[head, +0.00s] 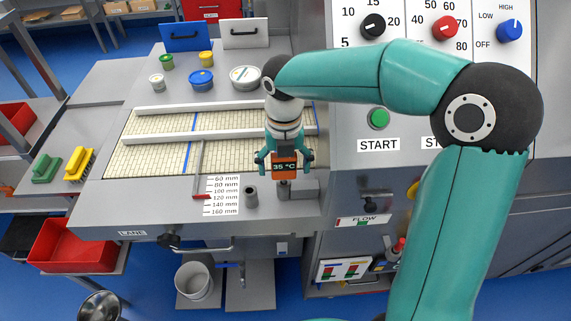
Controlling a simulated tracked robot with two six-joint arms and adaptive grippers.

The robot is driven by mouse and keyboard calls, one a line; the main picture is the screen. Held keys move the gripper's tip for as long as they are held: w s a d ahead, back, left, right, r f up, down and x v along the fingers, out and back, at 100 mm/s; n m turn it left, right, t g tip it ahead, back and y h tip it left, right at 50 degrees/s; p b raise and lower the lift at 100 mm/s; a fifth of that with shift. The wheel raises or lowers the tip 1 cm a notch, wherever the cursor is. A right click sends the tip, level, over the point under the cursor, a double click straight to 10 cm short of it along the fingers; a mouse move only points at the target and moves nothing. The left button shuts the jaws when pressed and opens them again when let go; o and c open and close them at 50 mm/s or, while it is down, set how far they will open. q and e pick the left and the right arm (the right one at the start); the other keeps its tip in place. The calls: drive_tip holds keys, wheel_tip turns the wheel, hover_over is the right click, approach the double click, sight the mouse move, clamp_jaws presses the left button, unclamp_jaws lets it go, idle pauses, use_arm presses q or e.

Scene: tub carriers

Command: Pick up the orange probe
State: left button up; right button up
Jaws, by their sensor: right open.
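The orange probe (284,168) is a small block with a dark display reading 35 °C. It stands upright near the front edge of the grey lane bench, beside a grey bracket. My right gripper (284,162) points down over it, with one teal finger on each side of the orange block. The fingers are spread, and a gap seems to show on both sides; I cannot tell whether either touches it. The probe's top is partly hidden by the gripper. My left gripper is not in view.
White rails (185,138) cross the belt behind. The control panel (405,120) rises at the right. Tubs (200,80) sit at the back. A white bucket (194,283) is below.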

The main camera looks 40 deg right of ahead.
drive_tip(key=shift+f, duration=0.6)
drive_tip(key=c, duration=1.2)
drive_tip(key=shift+r, duration=0.15)
